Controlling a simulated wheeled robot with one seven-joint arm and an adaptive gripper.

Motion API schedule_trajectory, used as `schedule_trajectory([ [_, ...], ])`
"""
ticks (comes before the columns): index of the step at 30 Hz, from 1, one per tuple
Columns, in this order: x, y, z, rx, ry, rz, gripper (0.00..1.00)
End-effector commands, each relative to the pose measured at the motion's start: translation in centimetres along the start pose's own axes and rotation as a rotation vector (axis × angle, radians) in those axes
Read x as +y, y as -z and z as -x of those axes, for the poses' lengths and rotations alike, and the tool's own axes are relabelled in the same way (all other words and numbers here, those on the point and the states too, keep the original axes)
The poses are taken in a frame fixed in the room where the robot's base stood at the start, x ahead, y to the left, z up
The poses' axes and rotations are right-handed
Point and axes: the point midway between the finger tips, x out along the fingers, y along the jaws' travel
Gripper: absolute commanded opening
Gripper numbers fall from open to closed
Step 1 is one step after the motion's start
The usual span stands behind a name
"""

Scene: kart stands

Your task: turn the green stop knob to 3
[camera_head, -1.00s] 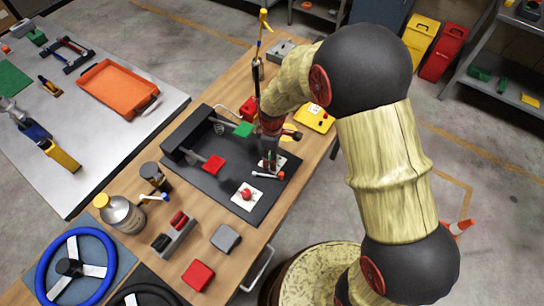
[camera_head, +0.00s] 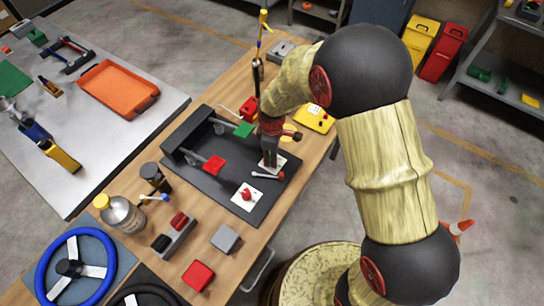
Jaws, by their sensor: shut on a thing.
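My gripper (camera_head: 270,160) points down over the far white dial plate (camera_head: 280,163) on the dark pedal board. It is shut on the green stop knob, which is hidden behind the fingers. The number that the knob points to cannot be read. A second white plate (camera_head: 237,203) with a red knob (camera_head: 246,194) lies nearer on the same board, apart from my gripper.
The dark board (camera_head: 200,180) also carries a green pedal (camera_head: 244,130) and a red pedal (camera_head: 214,164) on grey arms. A small white-handled lever (camera_head: 267,176) lies between the plates. A yellow box (camera_head: 314,118) stands close behind my gripper.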

Motion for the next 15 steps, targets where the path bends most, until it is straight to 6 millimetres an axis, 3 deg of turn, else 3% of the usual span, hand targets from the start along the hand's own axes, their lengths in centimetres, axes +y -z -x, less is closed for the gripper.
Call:
schedule_trajectory([
  [8, 0.02, 0.0, 0.04, 0.0, 0.0, -0.046, 0.0],
  [15, 0.06, 0.0, 0.1, 0.0, -0.001, -0.191, 0.0],
])
